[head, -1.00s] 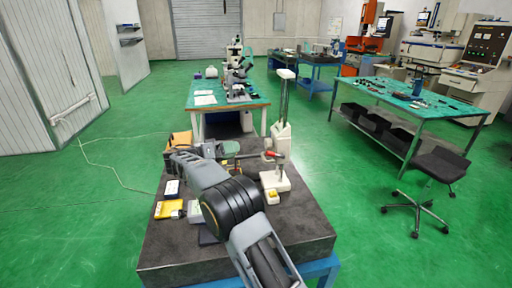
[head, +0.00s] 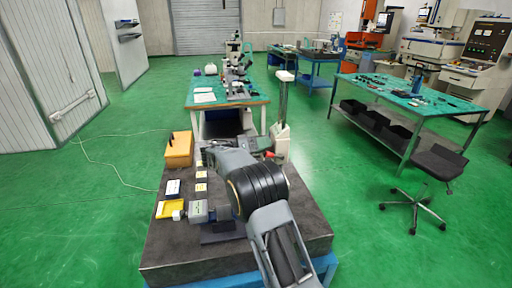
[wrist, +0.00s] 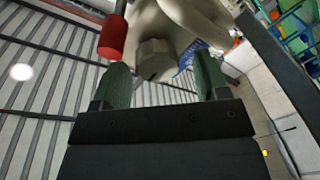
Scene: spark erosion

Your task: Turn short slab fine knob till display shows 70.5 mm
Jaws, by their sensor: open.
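In the wrist view the green-tipped fingers of my gripper (wrist: 160,84) are apart. A pale faceted knob (wrist: 155,60) shows between and just beyond them, on a cream rounded body (wrist: 195,22). I cannot tell whether the fingers touch it. A red cylindrical handle (wrist: 112,38) is left of the knob, near the left finger. No readable display shows.
On the slab's left are an orange box (head: 179,150), a yellow case (head: 170,209), small yellow-labelled blocks and a grey device (head: 198,211). A microscope bench (head: 258,101) stands behind. A chair (head: 438,168) and a green-topped table are at right, with open floor between.

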